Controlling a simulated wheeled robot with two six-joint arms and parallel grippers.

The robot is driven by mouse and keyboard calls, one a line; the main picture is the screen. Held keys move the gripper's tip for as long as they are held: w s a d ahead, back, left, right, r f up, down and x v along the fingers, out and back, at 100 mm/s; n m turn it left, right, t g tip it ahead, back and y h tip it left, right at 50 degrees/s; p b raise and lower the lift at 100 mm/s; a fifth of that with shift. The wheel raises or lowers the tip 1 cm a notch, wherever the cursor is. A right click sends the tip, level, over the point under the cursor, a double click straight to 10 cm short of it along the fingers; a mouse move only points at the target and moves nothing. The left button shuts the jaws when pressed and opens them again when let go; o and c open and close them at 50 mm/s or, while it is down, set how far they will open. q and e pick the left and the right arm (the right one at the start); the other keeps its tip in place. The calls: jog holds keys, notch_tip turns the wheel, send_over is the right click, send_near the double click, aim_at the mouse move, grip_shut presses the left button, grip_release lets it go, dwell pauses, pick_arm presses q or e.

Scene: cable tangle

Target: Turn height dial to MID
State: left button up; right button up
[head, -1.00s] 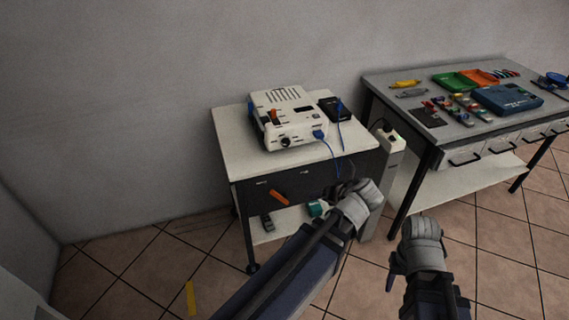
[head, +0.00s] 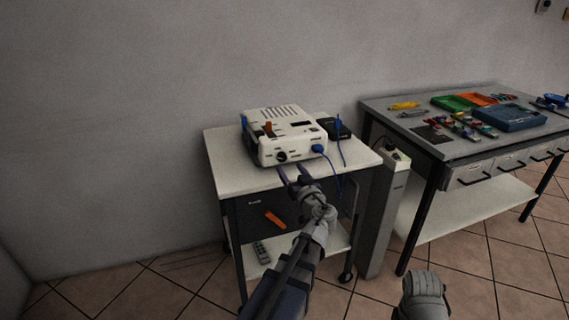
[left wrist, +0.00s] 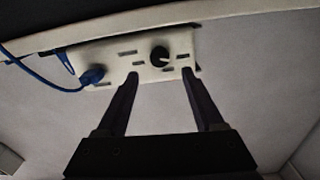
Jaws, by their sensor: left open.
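The white device (head: 285,138) stands on the cart top. A round black dial (head: 281,157) sits on its front face, and the dial also shows in the left wrist view (left wrist: 160,53). A pale mark shows on the dial; its labels are too small to read. My left gripper (head: 290,170) is open and empty, just in front of and slightly below the dial. In the left wrist view its two dark fingers (left wrist: 160,73) are spread apart below the dial, with no contact that I can make out. Only the grey wrist of my right arm shows at the bottom; its jaws are hidden.
A blue cable (head: 318,148) plugs into the device's front, right of the dial, and hangs over the edge of the cart (head: 230,170). A grey pillar (head: 382,215) and a workbench (head: 455,140) with trays stand to the right.

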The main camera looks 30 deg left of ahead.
aim_at(283, 158)
pick_arm(q)
jog(key=x, duration=0.6)
jog(key=shift+w+a, duration=0.1)
jog(key=shift+a, duration=0.05)
jog(key=shift+c, duration=0.2)
grip_shut()
